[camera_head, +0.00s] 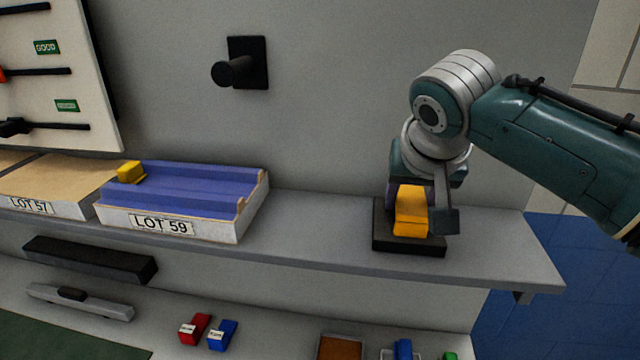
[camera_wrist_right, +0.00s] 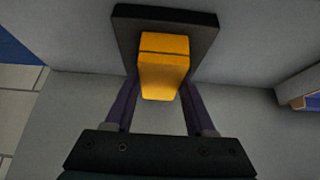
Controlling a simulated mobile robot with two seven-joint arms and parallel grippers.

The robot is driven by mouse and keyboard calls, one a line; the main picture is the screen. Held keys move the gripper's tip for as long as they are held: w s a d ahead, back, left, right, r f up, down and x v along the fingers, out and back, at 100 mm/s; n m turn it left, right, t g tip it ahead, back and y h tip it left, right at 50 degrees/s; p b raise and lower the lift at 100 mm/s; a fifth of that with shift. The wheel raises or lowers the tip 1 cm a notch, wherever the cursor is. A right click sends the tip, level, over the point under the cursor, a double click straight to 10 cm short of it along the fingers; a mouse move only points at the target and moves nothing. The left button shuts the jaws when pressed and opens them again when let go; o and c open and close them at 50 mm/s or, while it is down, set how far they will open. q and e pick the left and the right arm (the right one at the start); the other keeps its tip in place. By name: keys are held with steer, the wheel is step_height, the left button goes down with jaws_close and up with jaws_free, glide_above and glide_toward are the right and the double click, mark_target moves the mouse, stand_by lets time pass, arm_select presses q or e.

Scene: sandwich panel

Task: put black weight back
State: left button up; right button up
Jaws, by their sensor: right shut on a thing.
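My right gripper (camera_head: 425,205) is over the right part of the grey shelf, shut on an upright orange block (camera_head: 409,212). In the right wrist view, the gripper's two fingers (camera_wrist_right: 157,110) stand on either side of the orange block (camera_wrist_right: 163,62). The block is at a flat black base (camera_head: 408,243), which also shows in the wrist view (camera_wrist_right: 205,30). I cannot tell whether block and base are one piece. A long black bar (camera_head: 90,258) lies at the lower left; I cannot tell whether either black thing is the weight. My left gripper is out of view.
A blue-lined tray marked LOT 59 (camera_head: 165,226) stands on the shelf (camera_head: 320,225), a small yellow block (camera_head: 131,172) at its left edge. The shelf is clear between tray and base. A black peg (camera_head: 240,70) sticks out of the wall. Red (camera_head: 194,328) and blue (camera_head: 222,335) blocks lie below.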

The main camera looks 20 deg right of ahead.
mark_target(410, 197)
jaws_close()
steer(key=shift+w+r, duration=0.1)
steer(key=shift+r, duration=0.05)
step_height(410, 197, up, 20)
stand_by(0.8)
